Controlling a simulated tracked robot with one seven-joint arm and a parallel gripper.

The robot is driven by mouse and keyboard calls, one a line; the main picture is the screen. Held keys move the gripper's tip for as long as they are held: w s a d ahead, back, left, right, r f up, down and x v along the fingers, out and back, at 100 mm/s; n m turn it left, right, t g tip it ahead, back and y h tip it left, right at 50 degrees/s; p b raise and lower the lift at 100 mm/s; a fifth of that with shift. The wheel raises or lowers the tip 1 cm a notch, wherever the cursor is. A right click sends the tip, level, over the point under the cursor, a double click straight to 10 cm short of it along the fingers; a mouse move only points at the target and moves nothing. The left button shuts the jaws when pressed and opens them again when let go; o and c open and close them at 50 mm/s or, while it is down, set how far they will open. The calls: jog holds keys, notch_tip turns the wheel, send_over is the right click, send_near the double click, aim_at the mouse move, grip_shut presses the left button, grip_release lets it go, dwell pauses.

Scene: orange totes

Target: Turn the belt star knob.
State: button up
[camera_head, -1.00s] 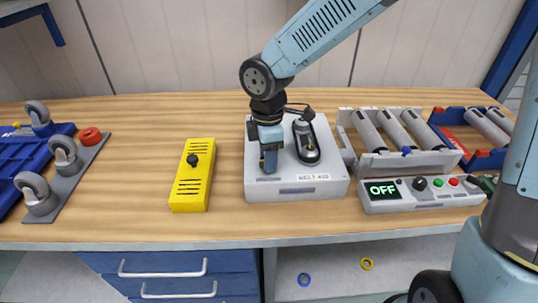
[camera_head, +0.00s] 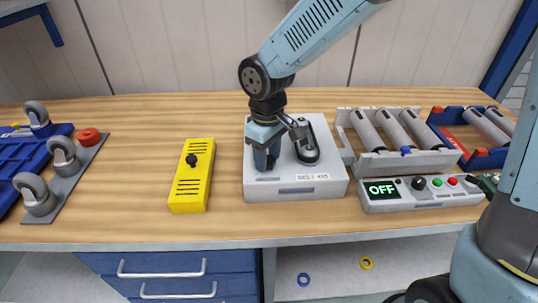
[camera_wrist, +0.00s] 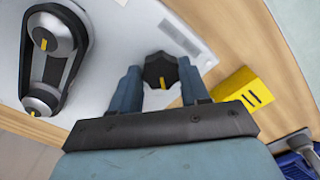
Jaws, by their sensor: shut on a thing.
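The belt star knob (camera_wrist: 160,70) is black with lobes and a yellow mark, seen in the wrist view on a light grey belt unit (camera_wrist: 115,20). My gripper (camera_wrist: 159,84) has one finger on each side of the knob and is shut on it. In the head view my gripper (camera_head: 266,160) points down over the left part of the belt unit (camera_head: 320,190), and the fingers mostly hide the knob. The black belt (camera_wrist: 55,68) runs around two pulleys with yellow marks, beside the knob.
A yellow box (camera_head: 190,190) with a black knob stands to the left. A roller unit (camera_head: 410,160) and a control box (camera_head: 425,199) reading OFF stand to the right. Casters (camera_head: 62,155) on a grey plate lie far left. Bare bench lies between casters and yellow box.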

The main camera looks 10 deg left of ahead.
aim_at(268, 159)
jog(key=shift+w+a+m, duration=0.1)
jog(key=shift+w+m, duration=0.1)
jog(key=shift+m, duration=0.6)
jog(key=shift+r, duration=0.1)
jog(key=o, duration=0.8)
jog(key=shift+o, duration=1.3)
jog(key=shift+s, duration=0.1)
notch_tip(268, 159, up, 14)
jog(key=shift+f, duration=0.25)
